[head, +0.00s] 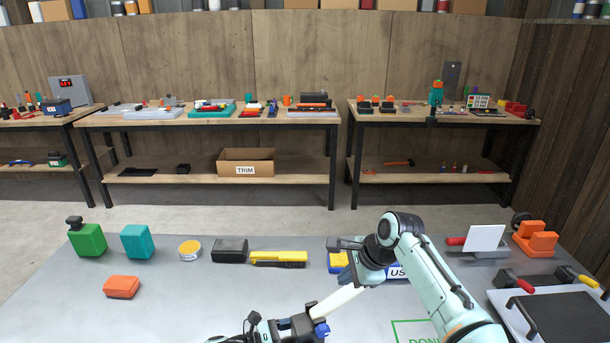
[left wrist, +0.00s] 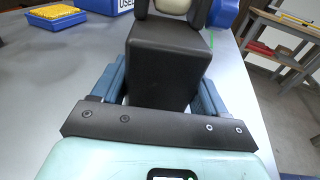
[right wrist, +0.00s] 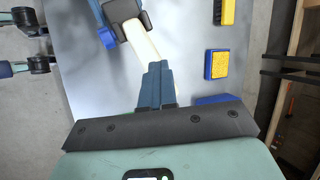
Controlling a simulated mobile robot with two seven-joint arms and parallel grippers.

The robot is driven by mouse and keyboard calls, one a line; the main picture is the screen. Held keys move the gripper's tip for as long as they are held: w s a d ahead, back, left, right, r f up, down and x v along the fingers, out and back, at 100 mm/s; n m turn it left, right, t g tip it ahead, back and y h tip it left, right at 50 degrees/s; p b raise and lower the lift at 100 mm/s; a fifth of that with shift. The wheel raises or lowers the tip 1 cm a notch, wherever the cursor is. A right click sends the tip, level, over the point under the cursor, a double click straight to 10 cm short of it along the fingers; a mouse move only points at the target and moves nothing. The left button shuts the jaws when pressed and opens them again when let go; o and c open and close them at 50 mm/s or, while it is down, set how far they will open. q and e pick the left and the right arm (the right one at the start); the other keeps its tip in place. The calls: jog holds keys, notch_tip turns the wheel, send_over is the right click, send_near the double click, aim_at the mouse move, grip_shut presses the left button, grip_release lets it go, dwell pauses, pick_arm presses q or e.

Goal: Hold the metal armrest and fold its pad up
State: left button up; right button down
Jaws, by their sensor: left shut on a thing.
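The armrest stands near the table's front edge. It has a black block (head: 299,324), a blue knob (head: 321,329) and a pale cream pad (head: 337,300) that slants up to the right. My left gripper (left wrist: 160,85) has its blue fingers on both sides of the dark block, shut on it; the block hides part of them. My right gripper (head: 358,278) is at the pad's far end. In the right wrist view its fingers (right wrist: 160,78) are close together, overlapping the end of the pad (right wrist: 142,42); I see no clear grip on it.
A blue bin (head: 398,273) and a yellow-and-blue block (head: 338,262) sit just behind my right gripper. A yellow brush (head: 278,258), black block (head: 230,250) and green bottle (head: 88,239) stand along the back left. A black-topped tray (head: 560,318) is at right.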

jog(key=shift+a+r, duration=0.15)
jog(key=shift+s+a+r, duration=0.15)
jog(key=shift+a+r, duration=0.2)
jog(key=shift+r, duration=0.2)
jog(key=shift+r, duration=0.1)
dwell(0.5)
jog(key=shift+s+a+r, duration=0.15)
jog(key=shift+a+r, duration=0.3)
jog(key=shift+r, duration=0.2)
jog(key=shift+r, duration=0.15)
jog(key=shift+s+a+r, duration=0.2)
jog(key=shift+a+r, duration=0.25)
jog(key=shift+r, duration=0.15)
jog(key=shift+a+r, duration=0.1)
jog(key=shift+r, duration=0.05)
jog(key=shift+s+a+r, duration=0.15)
jog(key=shift+a+r, duration=0.2)
jog(key=shift+r, duration=0.25)
dwell(0.4)
